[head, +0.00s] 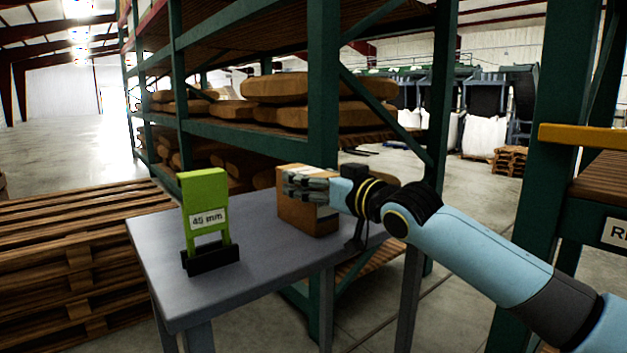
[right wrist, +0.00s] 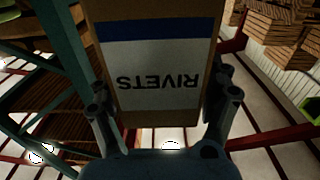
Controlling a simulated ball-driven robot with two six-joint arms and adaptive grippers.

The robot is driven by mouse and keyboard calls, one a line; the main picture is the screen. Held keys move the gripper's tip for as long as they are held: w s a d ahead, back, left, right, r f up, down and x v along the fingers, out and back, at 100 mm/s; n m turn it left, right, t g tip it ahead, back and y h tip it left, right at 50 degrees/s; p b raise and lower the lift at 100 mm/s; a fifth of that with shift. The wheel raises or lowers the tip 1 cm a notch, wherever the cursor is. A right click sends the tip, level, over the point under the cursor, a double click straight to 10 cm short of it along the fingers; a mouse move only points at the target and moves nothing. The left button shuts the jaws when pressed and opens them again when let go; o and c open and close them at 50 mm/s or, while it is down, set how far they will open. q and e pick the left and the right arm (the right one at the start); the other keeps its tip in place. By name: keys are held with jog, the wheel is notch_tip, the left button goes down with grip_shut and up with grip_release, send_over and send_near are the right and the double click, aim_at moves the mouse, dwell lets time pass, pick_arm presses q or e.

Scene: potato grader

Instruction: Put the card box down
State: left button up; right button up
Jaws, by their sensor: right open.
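The card box (head: 303,216) is brown and stands upright on the grey table (head: 200,303), toward its back right. In the right wrist view the box (right wrist: 152,112) shows a white label with a blue band and the word RIVETS upside down. My right gripper (head: 306,184) is at the upper part of the box, reaching in from the right. In the right wrist view the fingers of the right gripper (right wrist: 164,95) lie on both sides of the box and are open; contact is hard to tell. My left gripper is out of view.
A green 45 mm gauge in a black stand (head: 209,220) is on the table, left of the box. A green rack (head: 322,120) with brown sacks rises close behind the table. Stacked wooden pallets (head: 75,255) stand at left. The table's front is clear.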

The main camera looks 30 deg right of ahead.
jog(key=shift+s+r, duration=0.1)
jog(key=shift+r, duration=0.1)
jog(key=s+p, duration=0.1)
jog(key=s, duration=0.2)
jog(key=s+p, duration=0.2)
jog(key=s, duration=0.1)
jog(key=s+p, duration=0.2)
jog(key=s, duration=0.1)
jog(key=shift+d, duration=0.3)
jog(key=s+b, duration=0.1)
jog(key=s, duration=0.1)
jog(key=shift+s+d, duration=0.15)
jog(key=shift+s, duration=0.25)
